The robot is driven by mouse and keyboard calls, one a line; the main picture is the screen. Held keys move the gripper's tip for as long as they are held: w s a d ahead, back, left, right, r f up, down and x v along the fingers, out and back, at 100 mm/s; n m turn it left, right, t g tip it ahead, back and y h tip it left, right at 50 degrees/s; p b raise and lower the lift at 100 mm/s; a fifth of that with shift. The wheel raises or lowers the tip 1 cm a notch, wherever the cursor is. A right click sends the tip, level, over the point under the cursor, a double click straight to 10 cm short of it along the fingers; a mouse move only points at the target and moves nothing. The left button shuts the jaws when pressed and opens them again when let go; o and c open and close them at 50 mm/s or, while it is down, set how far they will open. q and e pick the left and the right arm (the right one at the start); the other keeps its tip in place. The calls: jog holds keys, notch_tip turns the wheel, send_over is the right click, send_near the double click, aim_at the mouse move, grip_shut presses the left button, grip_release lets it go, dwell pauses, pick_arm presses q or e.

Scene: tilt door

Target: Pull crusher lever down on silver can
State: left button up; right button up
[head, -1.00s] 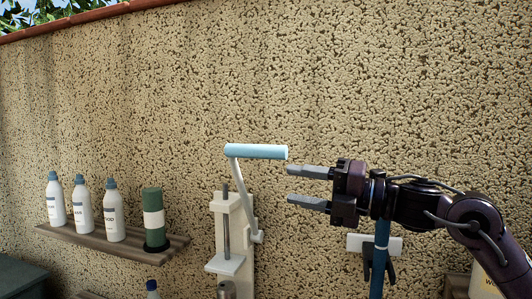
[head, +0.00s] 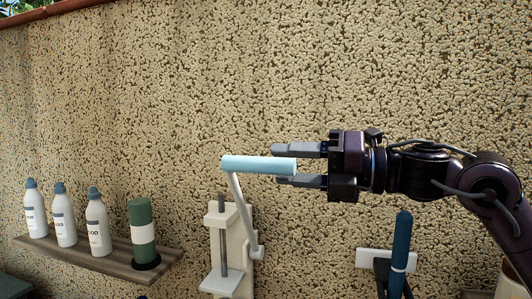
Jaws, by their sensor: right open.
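The crusher lever has a light-blue handle (head: 250,165) at its top, lying level, on a white arm that runs down to the white crusher body (head: 217,240) on the wall. The lever is raised. My right gripper (head: 298,165) comes in from the right with its two fingers open, one above and one below the handle's right end. I cannot tell whether the fingers touch it. The silver can is out of the frame below. My left gripper is not in view.
A wooden shelf (head: 95,263) at the left holds white bottles (head: 66,215) and a green cylinder (head: 141,225). A blue-handled tool (head: 401,240) hangs by a white bracket (head: 372,258) below my right arm. The wall above the lever is clear.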

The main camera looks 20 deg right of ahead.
aim_at(265, 166)
jog(key=p+x, duration=0.1)
jog(key=x, duration=0.3)
jog(key=shift+w, duration=0.3)
jog(key=shift+f, duration=0.1)
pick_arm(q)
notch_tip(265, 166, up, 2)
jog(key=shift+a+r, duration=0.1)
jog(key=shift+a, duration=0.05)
pick_arm(e)
jog(key=shift+a+f, duration=0.1)
grip_shut()
